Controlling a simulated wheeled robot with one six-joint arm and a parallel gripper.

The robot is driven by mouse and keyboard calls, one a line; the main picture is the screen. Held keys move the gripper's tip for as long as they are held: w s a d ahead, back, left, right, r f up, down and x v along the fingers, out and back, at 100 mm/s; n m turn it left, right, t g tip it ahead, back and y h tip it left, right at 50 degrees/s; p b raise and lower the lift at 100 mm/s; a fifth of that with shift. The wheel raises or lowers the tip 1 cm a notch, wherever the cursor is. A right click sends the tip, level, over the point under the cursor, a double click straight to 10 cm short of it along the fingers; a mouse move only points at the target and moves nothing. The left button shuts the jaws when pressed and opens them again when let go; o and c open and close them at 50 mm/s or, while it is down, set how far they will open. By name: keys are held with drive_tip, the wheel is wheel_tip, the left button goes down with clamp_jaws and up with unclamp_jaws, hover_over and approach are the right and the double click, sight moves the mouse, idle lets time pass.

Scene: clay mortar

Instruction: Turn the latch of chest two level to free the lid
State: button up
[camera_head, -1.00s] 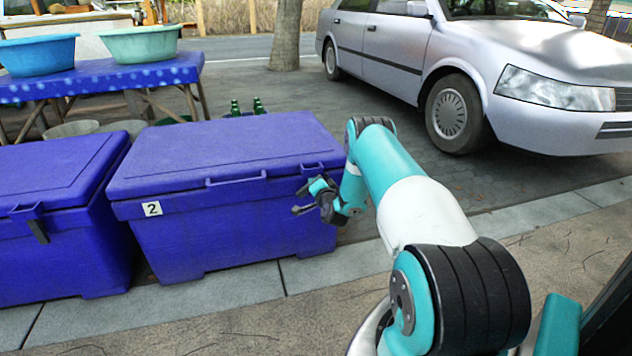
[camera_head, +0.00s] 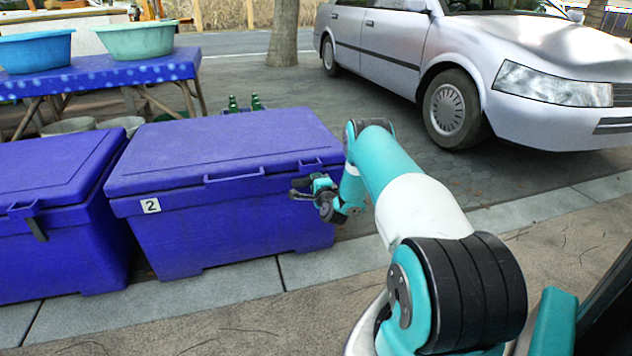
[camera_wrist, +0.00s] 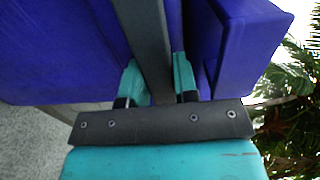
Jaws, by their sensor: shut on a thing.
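Chest two (camera_head: 225,225) is a blue box with a white "2" label (camera_head: 151,205) on its front. Its lid (camera_head: 220,150) is down. My gripper (camera_head: 300,188) is at the right end of the chest's front, just below the lid edge. In the wrist view, the latch (camera_wrist: 150,45), a dark flat bar, runs between the two teal fingers of my gripper (camera_wrist: 159,78), which are shut on it. In the head view my gripper largely hides the latch, so its exact angle is hard to tell.
Another blue chest (camera_head: 60,240) with a dark hanging latch (camera_head: 37,228) stands close on the left. A table with basins (camera_head: 135,40) is behind it. Green bottles (camera_head: 233,104) show behind chest two. A silver car (camera_head: 470,70) is parked at the back right.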

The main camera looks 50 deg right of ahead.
drive_tip(key=shift+a+f, duration=0.1)
idle(0.3)
drive_tip(key=o, duration=0.9)
drive_tip(key=shift+p+v, duration=8.75)
drive_tip(key=shift+p, duration=2.3)
